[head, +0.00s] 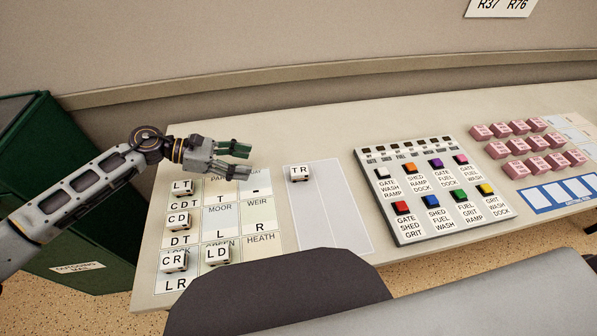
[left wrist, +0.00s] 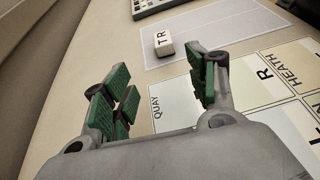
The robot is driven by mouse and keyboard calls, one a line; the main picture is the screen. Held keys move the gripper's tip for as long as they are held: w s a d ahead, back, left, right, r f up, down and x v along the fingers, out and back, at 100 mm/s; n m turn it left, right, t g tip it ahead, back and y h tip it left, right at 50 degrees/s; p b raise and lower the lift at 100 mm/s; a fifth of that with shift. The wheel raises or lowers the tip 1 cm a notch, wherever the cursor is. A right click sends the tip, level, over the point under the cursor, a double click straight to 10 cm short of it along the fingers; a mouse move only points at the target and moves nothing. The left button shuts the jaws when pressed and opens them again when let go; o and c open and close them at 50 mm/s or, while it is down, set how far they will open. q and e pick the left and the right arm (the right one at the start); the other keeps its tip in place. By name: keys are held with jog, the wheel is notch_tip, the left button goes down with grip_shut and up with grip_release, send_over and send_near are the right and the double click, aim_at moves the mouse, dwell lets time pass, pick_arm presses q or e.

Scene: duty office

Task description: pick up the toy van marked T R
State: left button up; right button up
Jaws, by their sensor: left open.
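The toy van marked T R (head: 299,173) is a small white block at the top left of a pale blank mat (head: 345,215). In the left wrist view the van (left wrist: 164,46) sits beyond my fingertips, with its lettering visible. My left gripper (head: 244,160) is open and empty, to the left of the van and above the top edge of the lettered card grid. Its green finger pads (left wrist: 160,92) show in the left wrist view, apart from the van. My right gripper does not show.
A card grid (head: 262,241) holds several white vans, such as LT (head: 182,187), CD (head: 178,221) and LD (head: 216,254). A panel of coloured buttons (head: 434,190) lies right of the mat. Pink blocks (head: 497,150) sit further right. A green bin (head: 75,215) stands left.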

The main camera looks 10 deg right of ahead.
pick_arm(q)
send_near(291, 171)
jog(key=x, duration=0.4)
jog(key=shift+w+d, duration=0.1)
jog(key=shift+w, duration=0.3)
jog(key=shift+d+f, duration=0.1)
jog(key=shift+d, duration=0.05)
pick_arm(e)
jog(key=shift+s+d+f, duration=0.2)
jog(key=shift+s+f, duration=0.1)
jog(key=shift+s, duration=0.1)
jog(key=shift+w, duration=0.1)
pick_arm(q)
jog(key=shift+d, duration=0.1)
jog(key=shift+s+d+f, duration=0.25)
jog(key=shift+d, duration=0.25)
jog(key=x, duration=0.2)
jog(key=shift+s+d+f+p, duration=0.15)
jog(key=shift+s+d+p, duration=0.05)
jog(key=shift+d+p, duration=0.15)
jog(key=shift+d+f, duration=0.2)
jog(key=shift+d, duration=0.3)
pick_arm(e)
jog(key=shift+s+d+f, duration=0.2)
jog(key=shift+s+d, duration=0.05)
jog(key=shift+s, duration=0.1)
